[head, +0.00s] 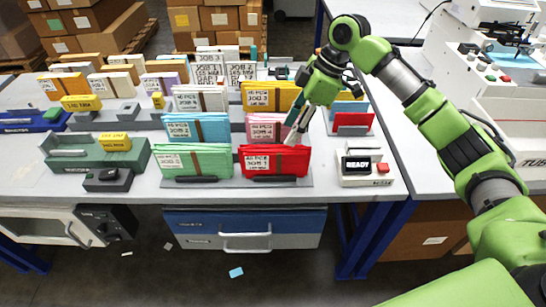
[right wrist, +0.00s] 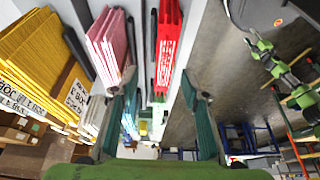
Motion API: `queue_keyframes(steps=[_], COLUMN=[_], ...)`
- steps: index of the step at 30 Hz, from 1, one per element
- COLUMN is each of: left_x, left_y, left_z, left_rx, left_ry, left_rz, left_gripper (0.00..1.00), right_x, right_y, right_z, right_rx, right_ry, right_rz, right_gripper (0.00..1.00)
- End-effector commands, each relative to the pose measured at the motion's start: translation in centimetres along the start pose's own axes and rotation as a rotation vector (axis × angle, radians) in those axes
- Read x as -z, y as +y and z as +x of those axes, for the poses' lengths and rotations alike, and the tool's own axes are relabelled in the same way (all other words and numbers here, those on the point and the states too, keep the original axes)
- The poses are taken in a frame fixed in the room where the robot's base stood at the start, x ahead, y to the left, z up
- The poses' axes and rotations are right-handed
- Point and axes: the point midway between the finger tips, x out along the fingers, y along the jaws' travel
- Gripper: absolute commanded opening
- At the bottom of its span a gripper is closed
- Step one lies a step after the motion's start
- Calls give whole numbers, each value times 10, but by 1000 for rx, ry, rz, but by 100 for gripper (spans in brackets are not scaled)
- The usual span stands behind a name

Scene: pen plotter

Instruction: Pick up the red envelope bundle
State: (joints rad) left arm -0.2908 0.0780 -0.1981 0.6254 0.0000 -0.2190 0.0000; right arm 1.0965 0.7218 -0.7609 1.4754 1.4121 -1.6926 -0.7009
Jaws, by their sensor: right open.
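The red envelope bundle (head: 262,164) stands upright in the front row of the rack, with a white label reading JOB 1 and a brown band. My right gripper (head: 296,124) is open and points down just behind and above the bundle's right part. In the right wrist view, the red bundle (right wrist: 168,40) shows edge-on ahead, between the lines of the two spread fingers (right wrist: 158,78), nearer the right finger. I see no contact with it. My left gripper is not in view.
A green bundle (head: 195,162) stands left of the red one, and a pink bundle (head: 262,124) close behind. A control box (head: 366,168) reading READY sits to the right. Another red item (head: 352,122) stands behind that box. Blue and yellow bundles crowd the rack.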

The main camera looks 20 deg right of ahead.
Motion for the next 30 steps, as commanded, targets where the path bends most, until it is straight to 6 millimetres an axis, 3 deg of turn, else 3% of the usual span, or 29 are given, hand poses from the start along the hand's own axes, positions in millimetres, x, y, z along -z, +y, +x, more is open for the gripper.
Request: queue_keyframes(steps=[3, 8, 14, 22, 30], left_x=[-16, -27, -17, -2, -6], left_y=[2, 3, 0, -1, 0], left_z=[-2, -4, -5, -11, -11], left_rx=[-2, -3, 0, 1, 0], left_ry=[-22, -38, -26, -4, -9], left_rz=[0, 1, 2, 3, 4], left_gripper=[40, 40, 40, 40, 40], right_x=[1, 1, 1, 3, 3], right_y=[-1, -1, -2, -7, -7], right_z=[26, 48, 61, 99, 107], right_rx=[4, 2, 2, 1, -1], right_ry=[0, 1, 0, 1, 0], right_rz=[-1, 0, 0, 0, 0], right_gripper=[42, 42, 42, 42, 42])
